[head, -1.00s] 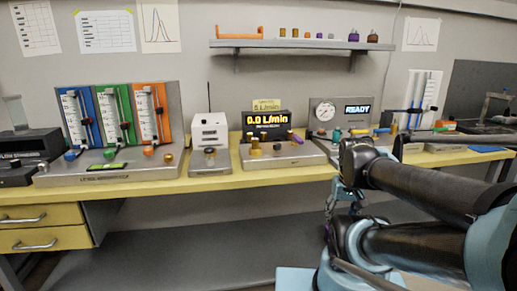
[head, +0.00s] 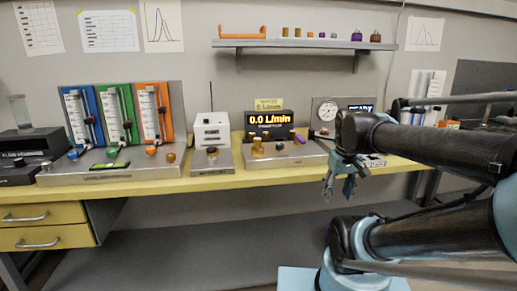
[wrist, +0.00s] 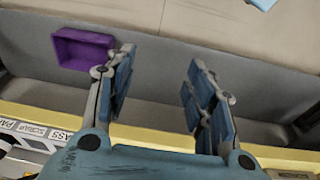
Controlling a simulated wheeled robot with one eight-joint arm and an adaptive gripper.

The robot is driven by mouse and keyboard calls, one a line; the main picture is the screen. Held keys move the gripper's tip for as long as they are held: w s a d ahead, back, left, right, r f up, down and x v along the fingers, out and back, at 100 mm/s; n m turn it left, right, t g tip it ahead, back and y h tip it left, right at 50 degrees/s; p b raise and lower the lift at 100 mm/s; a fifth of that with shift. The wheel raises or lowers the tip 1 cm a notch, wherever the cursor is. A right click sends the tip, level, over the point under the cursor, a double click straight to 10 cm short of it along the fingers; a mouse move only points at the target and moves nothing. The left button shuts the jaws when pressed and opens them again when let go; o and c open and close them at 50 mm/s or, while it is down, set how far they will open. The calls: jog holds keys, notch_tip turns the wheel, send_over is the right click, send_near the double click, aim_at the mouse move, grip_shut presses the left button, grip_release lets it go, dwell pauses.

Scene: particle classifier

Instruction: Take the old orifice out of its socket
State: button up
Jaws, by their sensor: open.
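The flow unit (head: 285,159) stands mid-bench, with a display (head: 269,120) reading 0.0 L/min. A brass-coloured fitting (head: 257,147) stands on its left part, and a small purple piece (head: 299,139) shows on its right part. I cannot tell from this distance which piece is the old orifice, nor see its socket clearly. My gripper (head: 338,194) is open and empty. It hangs in front of the bench edge, to the right of and lower than the flow unit. In the wrist view my gripper's fingers (wrist: 160,65) are spread, with nothing between them.
A purple bin (wrist: 82,48) lies below the bench edge in the wrist view. Colour-backed flow tubes (head: 117,113) and a white box (head: 211,134) stand left of the unit. A shelf (head: 305,44) holds several small fittings. A gauge panel (head: 326,112) is partly behind my arm.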

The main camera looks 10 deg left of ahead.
jog(key=w+a+r+n, duration=0.4)
jog(key=w+r, duration=0.2)
jog(key=r, duration=0.2)
notch_tip(320, 180, up, 17)
jog(key=n+g, duration=0.2)
jog(key=n, duration=1)
send_over(258, 139)
jog(key=f, duration=0.7)
jog(key=w+f, duration=0.1)
jog(key=f, duration=0.3)
jog(key=shift+a+f, duration=0.25)
jog(key=shift+f, duration=0.1)
jog(key=shift+d+f, duration=0.2)
jog(key=shift+f, duration=2.5)
grip_shut()
